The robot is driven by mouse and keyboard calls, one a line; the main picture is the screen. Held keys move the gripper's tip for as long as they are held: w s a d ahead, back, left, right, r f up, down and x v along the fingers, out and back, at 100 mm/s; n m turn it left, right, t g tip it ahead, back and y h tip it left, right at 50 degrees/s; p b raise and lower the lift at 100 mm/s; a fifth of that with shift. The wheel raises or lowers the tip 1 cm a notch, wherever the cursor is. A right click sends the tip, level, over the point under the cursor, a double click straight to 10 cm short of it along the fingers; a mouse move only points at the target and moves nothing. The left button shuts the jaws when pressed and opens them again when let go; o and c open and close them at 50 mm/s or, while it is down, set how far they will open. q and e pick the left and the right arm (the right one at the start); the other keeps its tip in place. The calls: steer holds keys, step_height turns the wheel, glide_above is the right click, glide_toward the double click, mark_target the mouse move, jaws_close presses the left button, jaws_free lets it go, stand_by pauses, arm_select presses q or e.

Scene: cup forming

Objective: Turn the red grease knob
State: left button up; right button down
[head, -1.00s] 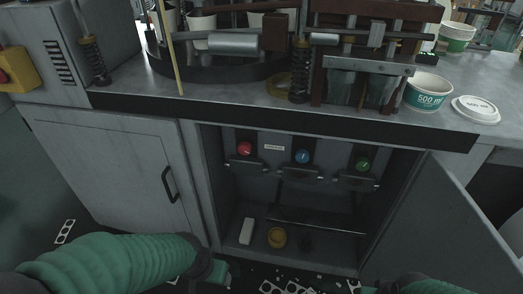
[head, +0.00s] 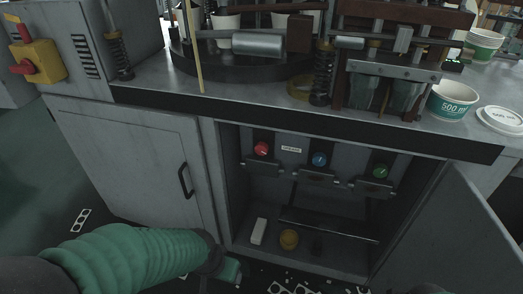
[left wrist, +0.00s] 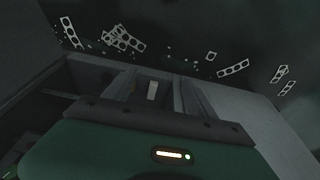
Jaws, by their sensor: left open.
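The red grease knob (head: 262,149) sits at the left of a row inside the open cabinet, beside a small white label (head: 291,149). A blue knob (head: 320,159) and a green knob (head: 380,171) sit to its right. My left gripper (head: 232,272) is low in front of the cabinet, below and apart from the red knob. In the left wrist view its two fingers (left wrist: 155,90) stand apart with nothing held between them. My right gripper is not in view.
The cabinet's open door (head: 455,240) stands at the right, and a closed door (head: 135,165) with a black handle is at the left. A white block (head: 258,231) and a yellow round object (head: 289,239) lie on the cabinet floor. The counter edge (head: 300,128) overhangs the knobs.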

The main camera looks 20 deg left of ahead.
arm_select(q)
steer(key=w+a+n+t+b, duration=0.1)
steer(key=w+n+t, duration=0.45)
steer(key=w, duration=1.15)
steer(key=n+t+b, duration=0.1)
steer(key=n+t, duration=0.2)
steer(key=t, duration=0.7)
glide_toward(261, 152)
steer(key=w+b, duration=0.4)
steer(key=w, duration=0.5)
steer(key=shift+w+d+b, duration=0.1)
steer(key=shift+w+b, duration=0.1)
steer(key=shift+b, duration=0.1)
steer(key=shift+w+r, duration=0.15)
steer(key=shift+w, duration=0.35)
steer(key=c, duration=1.4)
steer(key=shift+m, duration=0.35)
